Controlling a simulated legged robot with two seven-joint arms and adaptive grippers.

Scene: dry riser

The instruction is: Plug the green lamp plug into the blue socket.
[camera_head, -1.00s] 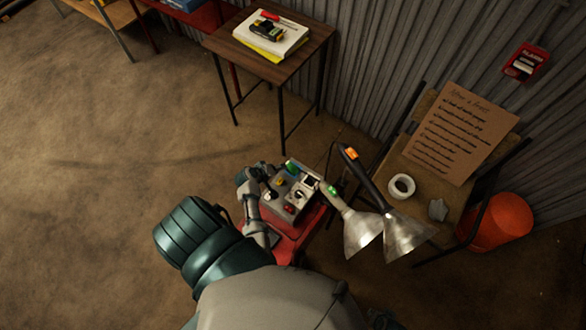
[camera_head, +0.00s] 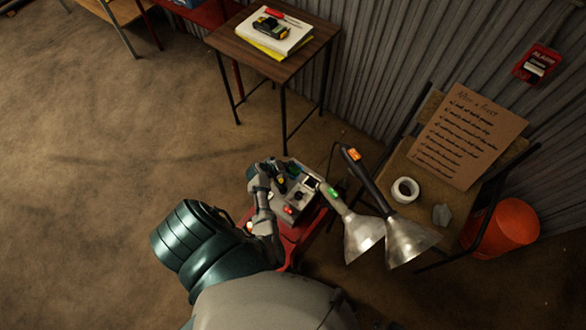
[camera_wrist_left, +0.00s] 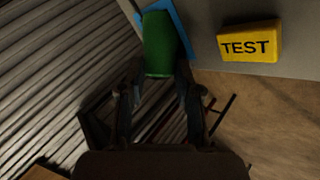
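The green plug (camera_wrist_left: 160,48) shows large in the left wrist view. Its far end overlaps the blue socket (camera_wrist_left: 181,25); I cannot tell how deep it sits. My left gripper (camera_wrist_left: 160,80) has a finger on each side of the plug's near end; whether they press on it is unclear. In the head view my left gripper (camera_head: 279,179) is at the left side of the grey socket box (camera_head: 313,203), with the green plug (camera_head: 293,169) small beside its tips. The lamp with the green mark (camera_head: 363,235) lies right of the box. My right gripper is not in view.
A yellow TEST block (camera_wrist_left: 248,42) is right of the plug. A red light (camera_head: 288,210) glows on the box. An orange-marked lamp (camera_head: 408,240) lies alongside the other lamp. A chair holds a cardboard note (camera_head: 466,135) and a tape roll (camera_head: 405,190). The corrugated wall is behind.

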